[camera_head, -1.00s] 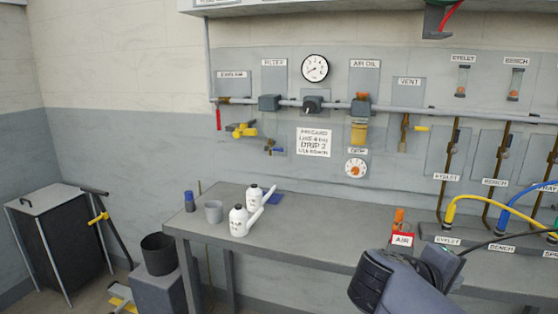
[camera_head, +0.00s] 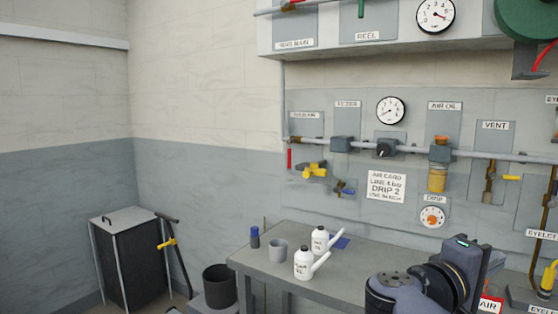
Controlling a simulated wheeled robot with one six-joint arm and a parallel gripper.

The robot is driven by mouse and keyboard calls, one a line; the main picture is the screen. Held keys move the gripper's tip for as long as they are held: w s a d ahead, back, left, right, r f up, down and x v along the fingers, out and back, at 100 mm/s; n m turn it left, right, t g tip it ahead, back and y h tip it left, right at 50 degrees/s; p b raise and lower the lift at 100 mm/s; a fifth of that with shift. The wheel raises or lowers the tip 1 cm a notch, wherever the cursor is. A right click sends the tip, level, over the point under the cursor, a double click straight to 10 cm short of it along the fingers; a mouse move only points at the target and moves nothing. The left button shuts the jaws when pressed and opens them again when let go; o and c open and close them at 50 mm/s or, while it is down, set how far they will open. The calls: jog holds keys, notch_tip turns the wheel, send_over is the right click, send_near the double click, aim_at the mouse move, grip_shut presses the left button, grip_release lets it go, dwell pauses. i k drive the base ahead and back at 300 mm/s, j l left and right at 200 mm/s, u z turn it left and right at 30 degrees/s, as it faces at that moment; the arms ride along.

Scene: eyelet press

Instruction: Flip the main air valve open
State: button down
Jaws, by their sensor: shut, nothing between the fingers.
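A valve with a red lever (camera_head: 289,158) is at the left end of the grey pipe on the wall panel. The lever hangs straight down, across the line of the pipe. The label above it (camera_head: 305,115) is blurred and seems to include the word "air". A second red lever (camera_head: 292,5) is on the upper pipe, partly cut off by the top edge; its label (camera_head: 295,44) seems to end in "main". My arm is at the lower right, in front of the bench. My gripper's fingers do not show, and nothing of mine touches either lever.
The bench (camera_head: 262,262) holds two white bottles (camera_head: 304,263), a grey cup (camera_head: 278,250) and a blue container (camera_head: 254,237). Yellow fittings (camera_head: 314,170) stick out beside the red lever. A dark bin (camera_head: 130,255) stands at left. The wall left of the panel is clear.

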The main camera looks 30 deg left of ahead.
aim_at(288, 141)
jog(key=i+j+u, duration=0.2)
jog(key=i+j, duration=0.2)
jog(key=i+j+u, duration=0.25)
jog(key=i+j, duration=0.15)
jog(key=i+j+u, duration=0.2)
jog(key=i, duration=0.3)
jog(key=i+j+u, duration=0.25)
jog(key=i, duration=0.25)
jog(key=i+j+u, duration=0.2)
jog(key=i, duration=0.3)
